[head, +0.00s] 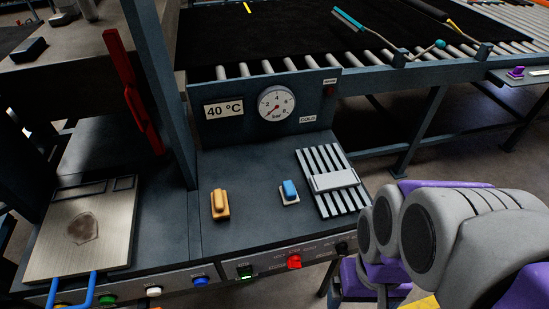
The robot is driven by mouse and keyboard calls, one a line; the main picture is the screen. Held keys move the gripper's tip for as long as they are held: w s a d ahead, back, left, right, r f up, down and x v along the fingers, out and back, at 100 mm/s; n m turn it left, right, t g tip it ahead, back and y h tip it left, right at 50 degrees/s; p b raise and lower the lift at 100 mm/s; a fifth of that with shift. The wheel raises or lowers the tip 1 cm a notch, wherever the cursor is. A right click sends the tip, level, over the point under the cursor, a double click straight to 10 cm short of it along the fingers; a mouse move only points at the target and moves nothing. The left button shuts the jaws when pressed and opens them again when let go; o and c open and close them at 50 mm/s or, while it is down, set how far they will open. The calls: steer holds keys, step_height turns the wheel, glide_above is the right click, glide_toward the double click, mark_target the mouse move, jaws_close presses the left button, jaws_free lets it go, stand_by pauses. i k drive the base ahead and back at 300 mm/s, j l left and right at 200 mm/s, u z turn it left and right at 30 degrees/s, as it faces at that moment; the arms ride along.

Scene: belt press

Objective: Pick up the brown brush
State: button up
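I cannot make out a clearly brown brush in the head view. A brush-like tool with a teal edge (348,19) lies on the black belt at the top. A small orange-yellow block-like piece (220,204) is on the dark bench top, left of a small blue piece (290,190); neither is clearly a brush. My grey and purple arm fills the lower right. My gripper's fingers do not show.
The dark bench (255,165) carries a ribbed metal plate (325,180), and its front has several coloured buttons. A gauge panel (315,90) rises behind. A stained metal plate (85,260) with blue handles lies left. A roller conveyor (420,58) runs behind; a blue post stands left.

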mark_target(218, 197)
steer(key=u, duration=1.2)
